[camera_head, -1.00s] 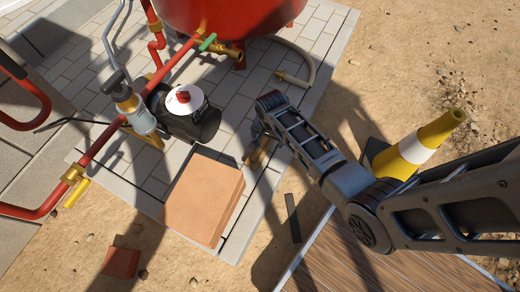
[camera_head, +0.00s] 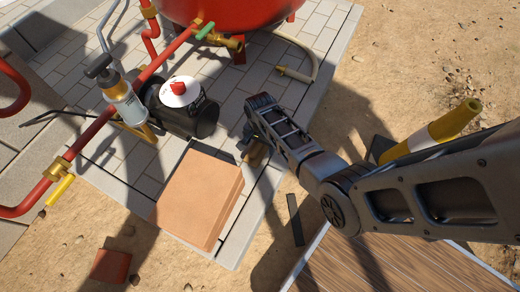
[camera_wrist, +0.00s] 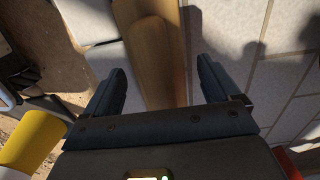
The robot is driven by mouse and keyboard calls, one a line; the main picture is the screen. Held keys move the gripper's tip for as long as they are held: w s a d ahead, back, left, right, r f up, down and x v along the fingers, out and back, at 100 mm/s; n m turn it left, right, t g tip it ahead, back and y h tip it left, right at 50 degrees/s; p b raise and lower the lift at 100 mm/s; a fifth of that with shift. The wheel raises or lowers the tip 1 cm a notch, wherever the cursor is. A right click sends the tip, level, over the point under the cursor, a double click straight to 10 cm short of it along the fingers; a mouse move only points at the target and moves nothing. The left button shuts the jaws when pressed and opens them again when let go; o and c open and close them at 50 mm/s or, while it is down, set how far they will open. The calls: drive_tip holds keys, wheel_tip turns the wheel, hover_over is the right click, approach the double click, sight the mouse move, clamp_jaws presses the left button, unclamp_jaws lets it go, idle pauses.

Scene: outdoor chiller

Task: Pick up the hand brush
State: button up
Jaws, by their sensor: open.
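The wooden hand brush (camera_wrist: 155,45) shows in the wrist view as a long tan piece running from the top edge down between my fingers. Its lower end is hidden behind my gripper's body, and no bristles show. My gripper (camera_wrist: 160,80) is open, with one finger on each side of the wood and a gap on both sides. In the head view, a small brown part of the brush (camera_head: 257,157) shows on the paving just below my gripper (camera_head: 247,140), mostly covered by my arm.
A cardboard-coloured box (camera_head: 198,195) stands just left of the brush. A black pump (camera_head: 182,108) and red pipes (camera_head: 98,125) are farther left. A yellow-and-white cone (camera_head: 436,135) is to the right. A dark flat strip (camera_head: 295,220) lies on the sand.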

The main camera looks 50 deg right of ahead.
drive_tip(key=shift+c, duration=0.3)
drive_tip(key=c, duration=1.2)
drive_tip(key=shift+r+p, duration=0.65)
drive_tip(key=shift+r, duration=0.1)
wheel_tip(320, 180, up, 3)
drive_tip(key=shift+f+p, duration=0.15)
drive_tip(key=shift+p, duration=0.75)
drive_tip(key=w+d+r, duration=0.2)
drive_tip(key=d, duration=0.1)
drive_tip(key=w+d+r+p, duration=0.1)
drive_tip(key=d+r, duration=0.1)
drive_tip(key=d, duration=0.2)
drive_tip(key=w+d+r, duration=0.2)
drive_tip(key=d, duration=0.1)
drive_tip(key=shift+w+d+r, duration=0.15)
drive_tip(key=shift+w+r, duration=0.15)
drive_tip(key=shift+r, duration=0.05)
